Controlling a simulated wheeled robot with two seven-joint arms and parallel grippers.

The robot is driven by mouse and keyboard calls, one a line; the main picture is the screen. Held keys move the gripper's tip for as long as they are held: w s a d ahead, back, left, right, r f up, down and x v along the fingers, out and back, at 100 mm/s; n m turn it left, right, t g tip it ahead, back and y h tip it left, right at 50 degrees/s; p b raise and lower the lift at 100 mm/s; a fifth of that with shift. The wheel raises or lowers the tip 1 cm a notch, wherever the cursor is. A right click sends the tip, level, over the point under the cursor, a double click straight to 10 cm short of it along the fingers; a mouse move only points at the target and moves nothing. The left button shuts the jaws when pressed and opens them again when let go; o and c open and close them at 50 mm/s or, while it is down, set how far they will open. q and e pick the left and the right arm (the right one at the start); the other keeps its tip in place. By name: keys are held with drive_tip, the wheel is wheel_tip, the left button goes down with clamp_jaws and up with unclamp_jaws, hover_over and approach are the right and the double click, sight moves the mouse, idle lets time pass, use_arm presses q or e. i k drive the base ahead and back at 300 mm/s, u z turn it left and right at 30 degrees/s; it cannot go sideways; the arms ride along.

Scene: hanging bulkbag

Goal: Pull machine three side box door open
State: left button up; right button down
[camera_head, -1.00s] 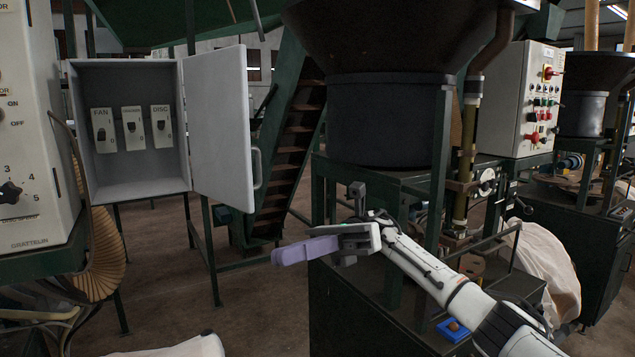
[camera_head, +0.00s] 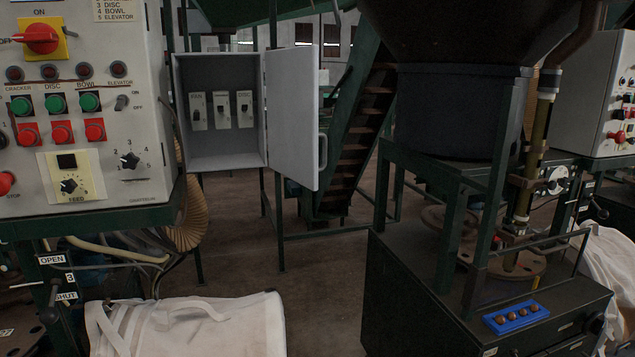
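The side box (camera_head: 216,162) is a grey metal cabinet standing at the back left of centre, beyond the control panel. Its door (camera_head: 292,118) is swung open to the right, with a handle (camera_head: 322,151) on its outer right edge. Inside the box are several switches on pale plates, the same ones labelled in the earlier frame. Neither of my grippers is in view now, and none of my arm shows near the door.
A control panel (camera_head: 84,110) with buttons and knobs fills the left. A white bulk bag (camera_head: 190,325) lies at the front left. A dark machine (camera_head: 470,270) with a blue tray (camera_head: 515,317) stands right. Bare floor (camera_head: 322,270) lies between them.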

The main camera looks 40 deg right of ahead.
sight(292, 73)
drive_tip(key=u, duration=0.4)
drive_tip(key=k, duration=0.85)
drive_tip(key=z, duration=0.6)
drive_tip(key=i, duration=0.75)
drive_tip(key=z, duration=0.4)
